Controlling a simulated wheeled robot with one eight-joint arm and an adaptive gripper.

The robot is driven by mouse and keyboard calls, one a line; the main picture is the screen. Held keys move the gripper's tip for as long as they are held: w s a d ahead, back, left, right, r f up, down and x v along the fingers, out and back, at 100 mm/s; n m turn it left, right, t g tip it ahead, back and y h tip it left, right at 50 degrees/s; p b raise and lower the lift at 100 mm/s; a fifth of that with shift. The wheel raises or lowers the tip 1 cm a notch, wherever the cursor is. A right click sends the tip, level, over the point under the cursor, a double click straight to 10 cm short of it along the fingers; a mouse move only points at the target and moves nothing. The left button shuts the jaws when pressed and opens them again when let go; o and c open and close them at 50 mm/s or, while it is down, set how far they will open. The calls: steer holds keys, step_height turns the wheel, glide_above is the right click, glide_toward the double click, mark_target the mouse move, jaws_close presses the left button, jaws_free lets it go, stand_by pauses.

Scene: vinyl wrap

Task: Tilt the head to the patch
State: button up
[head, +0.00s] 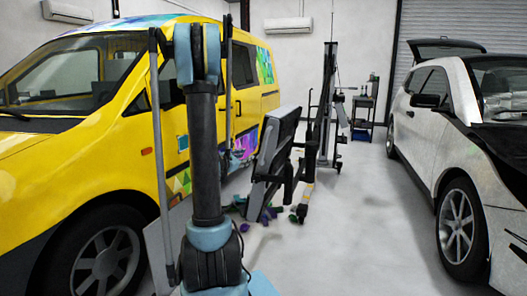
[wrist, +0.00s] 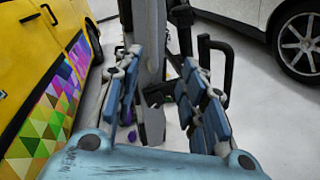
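A flat grey panel head (head: 278,145) on a black wheeled stand (head: 325,110) stands tilted beside the yellow van in the head view. In the wrist view a grey upright part (wrist: 150,45), seen nearly edge-on, lies beyond my gripper (wrist: 162,100); I cannot tell for sure that it is the same head. The gripper's two blue-padded fingers are wide apart, with nothing visibly clamped between them. The van's side bears coloured triangle graphics (wrist: 42,125) and a purple area (head: 243,147); which one is the patch is unclear. My gripper is not distinguishable in the head view.
The yellow van (head: 75,150) fills the left. A white car (head: 440,110) stands on the right with its rear hatch raised. Small purple and green scraps lie near the stand's foot. A dark cart (head: 365,108) stands at the back. The floor between stand and car is clear.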

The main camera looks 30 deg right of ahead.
mark_target(263, 149)
steer(key=w+d+n, duration=0.1)
steer(key=w+d, duration=0.2)
steer(key=d, duration=0.2)
steer(key=w+d+n, duration=0.1)
steer(key=w+d, duration=0.3)
steer(key=d, duration=0.2)
steer(key=w+d+n+t+h, duration=0.1)
steer(key=w+d, duration=0.2)
steer(key=d, duration=0.3)
steer(key=shift+w+d+f, duration=0.15)
steer(key=shift+w+f, duration=0.15)
steer(key=shift+f, duration=0.05)
jaws_close()
